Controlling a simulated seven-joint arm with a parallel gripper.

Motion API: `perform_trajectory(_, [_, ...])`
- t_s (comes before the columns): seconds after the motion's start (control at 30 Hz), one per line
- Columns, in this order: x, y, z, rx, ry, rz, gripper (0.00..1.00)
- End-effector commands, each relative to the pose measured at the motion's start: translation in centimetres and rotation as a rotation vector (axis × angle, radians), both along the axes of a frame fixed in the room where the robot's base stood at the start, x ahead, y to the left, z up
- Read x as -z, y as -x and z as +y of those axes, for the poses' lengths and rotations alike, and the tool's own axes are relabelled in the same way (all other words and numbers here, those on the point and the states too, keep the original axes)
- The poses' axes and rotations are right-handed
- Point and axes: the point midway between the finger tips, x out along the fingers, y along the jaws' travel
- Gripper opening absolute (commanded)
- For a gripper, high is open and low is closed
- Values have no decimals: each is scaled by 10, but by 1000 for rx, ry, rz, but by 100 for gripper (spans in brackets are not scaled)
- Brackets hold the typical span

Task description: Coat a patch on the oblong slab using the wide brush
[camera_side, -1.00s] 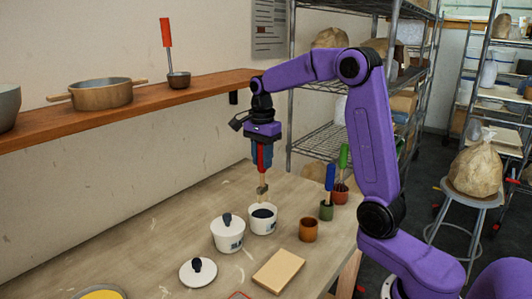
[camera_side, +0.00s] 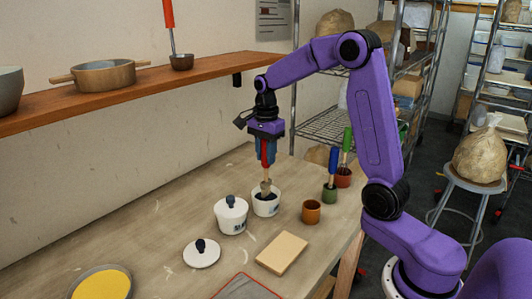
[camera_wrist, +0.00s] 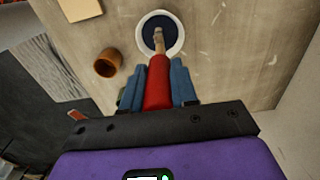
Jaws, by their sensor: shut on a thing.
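My gripper (camera_side: 266,155) is shut on the red handle of a brush (camera_side: 265,178), which points straight down. The brush's lower end is at the mouth of an open white pot (camera_side: 266,208) with dark contents. I cannot tell how deep the bristles reach. In the wrist view, my gripper (camera_wrist: 157,88) has its blue fingers on both sides of the red handle, and the brush (camera_wrist: 159,42) reaches over the dark inside of the pot (camera_wrist: 178,46). The oblong tan slab (camera_side: 282,253) lies flat on the table; its edge shows in the wrist view (camera_wrist: 80,8).
A lidded white pot (camera_side: 231,216) stands left of the open one, with a loose lid (camera_side: 201,254) in front. A brown cup (camera_side: 311,212) and pots holding blue-handled (camera_side: 332,163) and green-handled (camera_side: 347,140) brushes stand right. A yellow-filled dish (camera_side: 103,284) is front left.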

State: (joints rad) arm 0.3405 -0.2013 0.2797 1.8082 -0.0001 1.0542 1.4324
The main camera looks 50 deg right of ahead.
Motion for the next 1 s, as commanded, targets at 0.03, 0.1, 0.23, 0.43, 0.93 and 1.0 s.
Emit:
perform_trajectory(0.03, [0,0,0,0,0,-1,0])
perform_trajectory(0.1, [0,0,0,0,0,-1,0])
perform_trajectory(0.23, [0,0,0,0,0,-1,0])
perform_trajectory(0.43, [1,0,0,0,0,0,0])
perform_trajectory(0.93, [6,0,0,0,0,-1,0])
perform_trajectory(1.0, [7,0,0,0,0,-1,0])
